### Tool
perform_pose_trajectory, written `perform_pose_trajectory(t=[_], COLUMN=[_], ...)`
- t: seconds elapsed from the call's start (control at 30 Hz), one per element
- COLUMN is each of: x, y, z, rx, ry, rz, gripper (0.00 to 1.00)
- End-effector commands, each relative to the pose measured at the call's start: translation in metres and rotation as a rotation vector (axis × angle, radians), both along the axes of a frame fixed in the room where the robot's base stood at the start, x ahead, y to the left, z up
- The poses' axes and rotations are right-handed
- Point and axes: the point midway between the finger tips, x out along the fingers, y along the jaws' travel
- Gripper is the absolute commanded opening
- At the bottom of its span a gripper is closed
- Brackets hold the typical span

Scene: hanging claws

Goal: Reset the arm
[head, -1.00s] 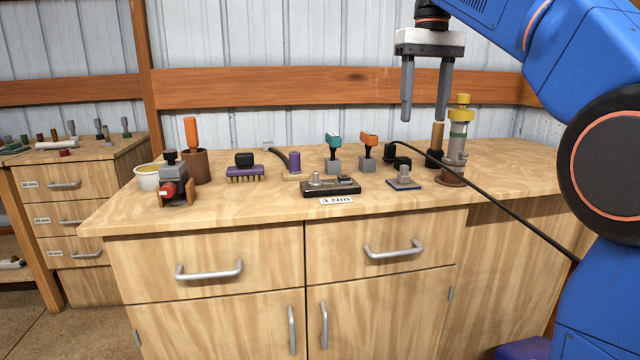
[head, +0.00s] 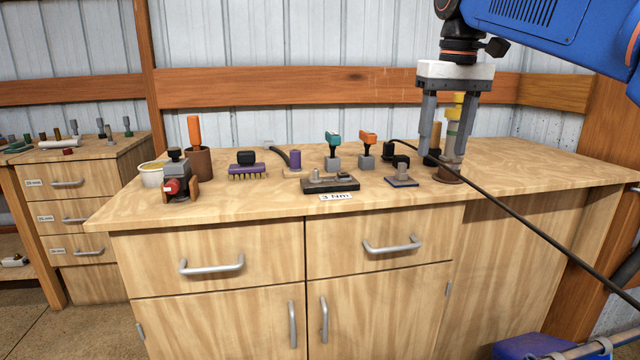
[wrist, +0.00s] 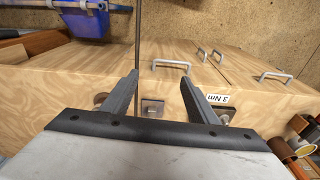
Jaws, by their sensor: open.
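My gripper (head: 444,150) hangs over the right part of the workbench in the head view, its two grey fingers pointing down. My blue arm reaches in from the upper right.
The workbench (head: 250,208) carries several tools, including a black block (head: 330,186) by a "3 Nm" label, a brown cup (head: 198,165) and a purple brush (head: 246,168). A black cable (head: 520,220) crosses the bench's right side. A wooden rail (head: 290,88) runs along the wall behind.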

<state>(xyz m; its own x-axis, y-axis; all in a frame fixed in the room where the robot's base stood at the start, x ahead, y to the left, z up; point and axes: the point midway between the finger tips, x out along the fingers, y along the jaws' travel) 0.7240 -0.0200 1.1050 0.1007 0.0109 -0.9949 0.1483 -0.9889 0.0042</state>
Motion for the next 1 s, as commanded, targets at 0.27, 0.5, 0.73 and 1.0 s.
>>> perform_pose_trajectory(t=[0.27,0.5,0.73,1.0], x=[-0.06,-0.114,-0.166,-0.218], y=[-0.018,-0.031,-0.041,-0.048], z=[-0.069,-0.141,-0.221,-0.311], rx=[0.009,0.015,0.02,0.025], ry=[-0.081,-0.151,-0.219,-0.287], rz=[-0.04,-0.073,-0.103,-0.133], gripper=[0.54,0.54,0.54,0.54])
